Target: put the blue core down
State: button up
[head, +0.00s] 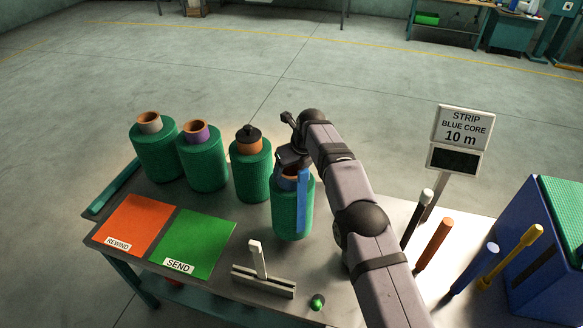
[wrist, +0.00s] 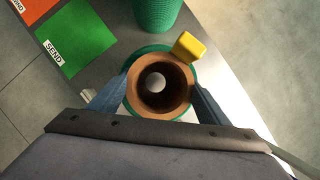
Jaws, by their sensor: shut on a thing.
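My gripper (head: 296,178) is over the top of a green netting roll (head: 291,217), the rightmost in the row. In the wrist view its blue fingers (wrist: 160,92) stand on both sides of the roll's core (wrist: 137,97), shut on it. The core's rim and bore look brown there. In the head view the core is mostly hidden by the gripper, with a bluish part just showing. The roll looks upright; I cannot tell if its base touches the table. The orange REWIND mat (head: 137,222) and green SEND mat (head: 197,240) are bare.
A white-handled tool (head: 262,281) and green knob (head: 317,302) are in front. Coloured posts (head: 434,244) and a sign (head: 462,127) are right. A yellow block (wrist: 188,46) is beside the core.

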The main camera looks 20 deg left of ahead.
jog(key=shift+w+f+p, duration=0.1)
jog(key=shift+f+p, duration=1.1)
jog(key=shift+f, duration=1.1)
jog(key=o, duration=1.7)
jog(key=shift+f, duration=0.35)
jog(key=shift+c, duration=0.2)
jog(key=o, duration=0.4)
jog(key=shift+s+r, duration=0.1)
jog(key=shift+s, duration=0.1)
jog(key=shift+r, duration=0.2)
jog(key=shift+b+v, duration=2.6)
jog(key=shift+v, duration=3.25)
jog(key=shift+d, duration=0.1)
